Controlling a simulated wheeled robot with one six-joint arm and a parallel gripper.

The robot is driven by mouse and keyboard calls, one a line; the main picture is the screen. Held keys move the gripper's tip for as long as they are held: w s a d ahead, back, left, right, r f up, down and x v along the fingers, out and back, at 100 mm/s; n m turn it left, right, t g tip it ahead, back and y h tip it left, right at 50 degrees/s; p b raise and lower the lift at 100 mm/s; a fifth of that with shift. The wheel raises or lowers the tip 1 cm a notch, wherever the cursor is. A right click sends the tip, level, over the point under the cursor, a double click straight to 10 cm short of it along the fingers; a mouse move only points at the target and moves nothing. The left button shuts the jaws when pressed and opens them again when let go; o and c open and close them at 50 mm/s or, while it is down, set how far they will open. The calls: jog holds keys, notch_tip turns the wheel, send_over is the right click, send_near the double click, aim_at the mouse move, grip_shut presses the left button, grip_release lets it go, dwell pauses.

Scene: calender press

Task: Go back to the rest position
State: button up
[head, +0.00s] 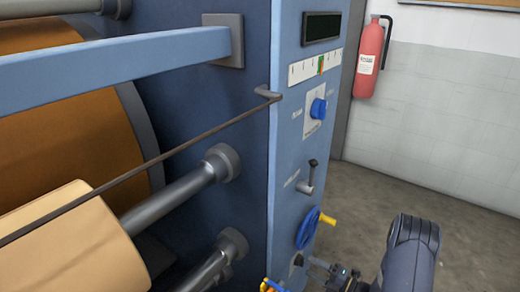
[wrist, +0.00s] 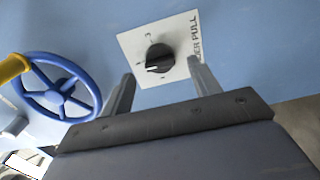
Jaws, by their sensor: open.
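My gripper (wrist: 162,84) is open in the wrist view, its two grey fingers apart with nothing between them. It faces the blue machine panel. A black rotary knob (wrist: 159,58) on a white plate marked "DER PULL" shows just beyond the fingertips; I cannot tell whether they touch the plate. In the head view my dark arm is low at the right, in front of the panel, with its end partly cut off by the bottom edge.
A blue handwheel (head: 307,228) with a yellow handle is close to my gripper; a lever (head: 308,178) and blue knob (head: 318,108) are above. Rollers and a thin cable (head: 150,165) are at left. A fire extinguisher (head: 370,58) hangs on the wall. Floor (head: 460,230) at right is clear.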

jog(key=shift+s+d+n+p, duration=0.1)
jog(key=shift+n+p, duration=0.1)
jog(key=shift+n, duration=3.8)
jog(key=shift+s+d+n+p, duration=0.1)
jog(key=shift+n+p, duration=0.1)
jog(key=shift+n, duration=3.8)
jog(key=shift+a+r, duration=0.1)
